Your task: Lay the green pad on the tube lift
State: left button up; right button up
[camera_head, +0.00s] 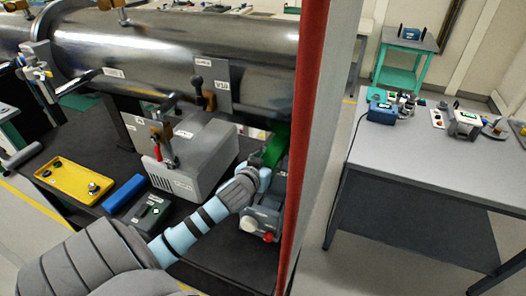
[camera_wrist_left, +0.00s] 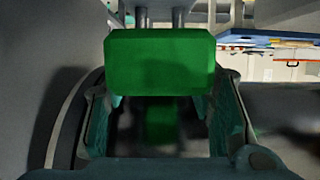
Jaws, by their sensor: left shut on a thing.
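The green pad (camera_head: 274,148) is a bright green block below the right end of the large steel tube (camera_head: 190,50). My left gripper (camera_head: 262,172) is shut on the pad. In the left wrist view the pad (camera_wrist_left: 160,62) sits across the front of my left gripper (camera_wrist_left: 160,105), between its two fingers. Two metal posts (camera_wrist_left: 180,17) rise just beyond the pad; I cannot tell whether they belong to the tube lift. The tube lift is not clearly seen in the head view. My right gripper is not in view.
A grey box unit (camera_head: 195,157) stands left of my arm. A grey device with a red knob (camera_head: 262,217) is just below my wrist. A red-edged panel (camera_head: 303,120) stands close on the right. A yellow tray (camera_head: 72,185) and blue block (camera_head: 124,195) lie left.

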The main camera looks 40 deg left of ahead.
aim_at(275, 149)
pick_arm(q)
jog(key=w+b, duration=0.1)
jog(key=w, duration=0.1)
jog(key=w+a+b, duration=0.1)
jog(key=w+b, duration=0.1)
jog(key=w+a+b, duration=0.1)
jog(key=w, duration=0.2)
jog(key=shift+a+f, duration=0.15)
jog(key=shift+s+f, duration=0.15)
jog(key=shift+f, duration=0.15)
jog(key=o, duration=1.6)
jog(key=shift+o, duration=0.2)
